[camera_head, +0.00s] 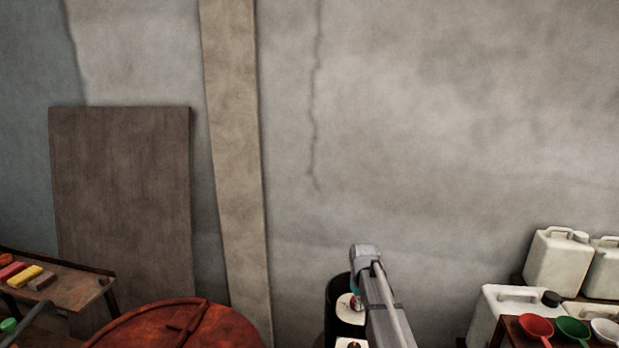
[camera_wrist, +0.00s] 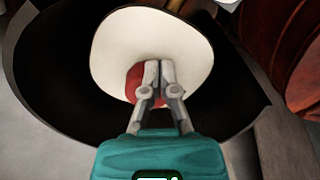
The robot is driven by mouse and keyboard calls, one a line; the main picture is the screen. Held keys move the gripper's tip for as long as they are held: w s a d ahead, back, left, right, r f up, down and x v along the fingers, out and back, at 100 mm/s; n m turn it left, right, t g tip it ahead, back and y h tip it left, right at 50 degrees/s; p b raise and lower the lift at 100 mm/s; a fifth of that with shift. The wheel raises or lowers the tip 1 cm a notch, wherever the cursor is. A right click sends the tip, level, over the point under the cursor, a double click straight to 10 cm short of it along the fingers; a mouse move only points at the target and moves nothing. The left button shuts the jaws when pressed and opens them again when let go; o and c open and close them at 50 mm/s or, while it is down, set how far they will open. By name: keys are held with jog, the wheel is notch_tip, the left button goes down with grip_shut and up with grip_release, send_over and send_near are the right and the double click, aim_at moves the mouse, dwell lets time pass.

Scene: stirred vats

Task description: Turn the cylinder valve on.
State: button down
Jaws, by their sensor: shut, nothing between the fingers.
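In the wrist view, a pale round disc (camera_wrist: 185,45) sits inside a dark curved rim (camera_wrist: 55,85). A red part (camera_wrist: 133,82), perhaps the valve's handle, shows on the disc, partly hidden behind my fingers. My gripper (camera_wrist: 158,64) is shut and empty, its fingertips over the disc beside the red part. I cannot tell whether they touch it. In the head view, a dark upright body (camera_head: 331,315) stands by the wall with a pale top (camera_head: 346,312) and a bit of red. My arm covers its right side and most of my gripper.
A rusty red round lid (camera_head: 175,325) lies left of the dark body. A bench with coloured blocks (camera_head: 30,275) is at the far left. White jugs (camera_head: 557,262) and red, green and white scoops (camera_head: 536,327) are at the right. A board (camera_head: 120,200) leans on the wall.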

jog(key=shift+w+d, duration=0.2)
jog(key=shift+d, duration=0.55)
jog(key=shift+w+d, duration=0.4)
jog(key=shift+d, duration=0.2)
dwell(0.8)
jog(key=shift+s+d, duration=0.3)
jog(key=shift+s, duration=0.05)
dwell(0.4)
notch_tip(320, 180, up, 6)
jog(key=p, duration=0.6)
dwell(0.4)
jog(key=shift+a, duration=0.1)
jog(key=a, duration=0.2)
jog(key=s+a+r+p, duration=0.1)
jog(key=shift+a, duration=0.15)
dwell(0.3)
